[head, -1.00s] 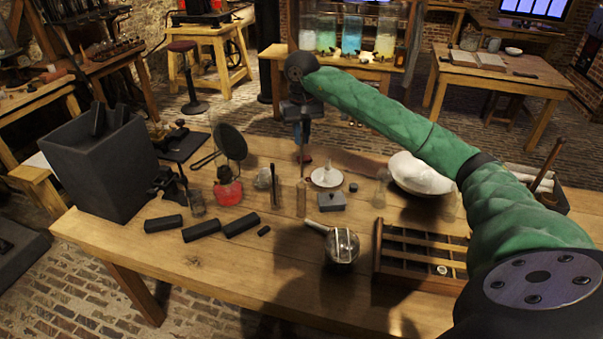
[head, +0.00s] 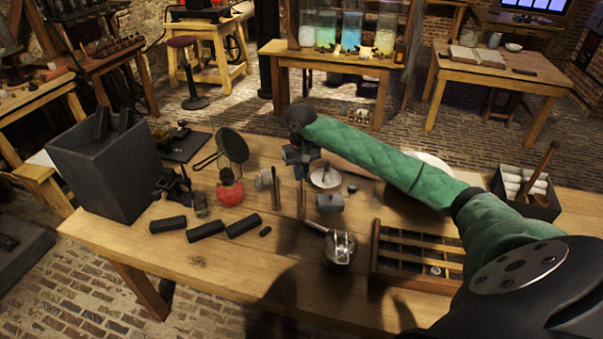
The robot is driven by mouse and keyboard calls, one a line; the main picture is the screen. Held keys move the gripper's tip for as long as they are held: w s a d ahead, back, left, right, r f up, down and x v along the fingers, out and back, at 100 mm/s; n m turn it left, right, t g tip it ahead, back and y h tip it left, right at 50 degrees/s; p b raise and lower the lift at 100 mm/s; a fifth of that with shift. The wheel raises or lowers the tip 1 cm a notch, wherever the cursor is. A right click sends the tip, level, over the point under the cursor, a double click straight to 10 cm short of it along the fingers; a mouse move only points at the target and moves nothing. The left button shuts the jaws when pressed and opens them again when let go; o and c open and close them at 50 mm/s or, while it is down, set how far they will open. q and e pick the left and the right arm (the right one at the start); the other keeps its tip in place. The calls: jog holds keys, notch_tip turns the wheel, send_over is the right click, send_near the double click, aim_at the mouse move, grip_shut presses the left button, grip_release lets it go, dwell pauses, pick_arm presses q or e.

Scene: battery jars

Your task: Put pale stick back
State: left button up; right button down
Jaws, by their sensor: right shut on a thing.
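My right gripper (head: 300,160) is above the middle of the wooden table, shut on a thin stick (head: 299,175) that points straight down. The stick's upper part is hidden by the jaws, and its colour is hard to tell in the shade. Directly below it stands a narrow, brownish upright tube (head: 301,203). The stick's lower end lines up with this tube, but I cannot tell whether it is inside, touching or just in front. My left gripper is not in view.
A dark rod (head: 275,188) stands left of the tube, beside a red bottle (head: 229,190). A white dish (head: 325,178), a grey block (head: 329,203) and a round metal-topped vessel (head: 340,246) are to the right. A slotted wooden tray (head: 374,258) lies nearer.

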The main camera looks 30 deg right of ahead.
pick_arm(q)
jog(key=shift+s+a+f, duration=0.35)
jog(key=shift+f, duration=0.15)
pick_arm(e)
jog(key=shift+f, duration=0.7)
jog(key=c, duration=1.8)
grip_release()
jog(key=o, duration=0.3)
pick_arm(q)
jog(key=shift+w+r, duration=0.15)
pick_arm(e)
jog(key=shift+o, duration=0.2)
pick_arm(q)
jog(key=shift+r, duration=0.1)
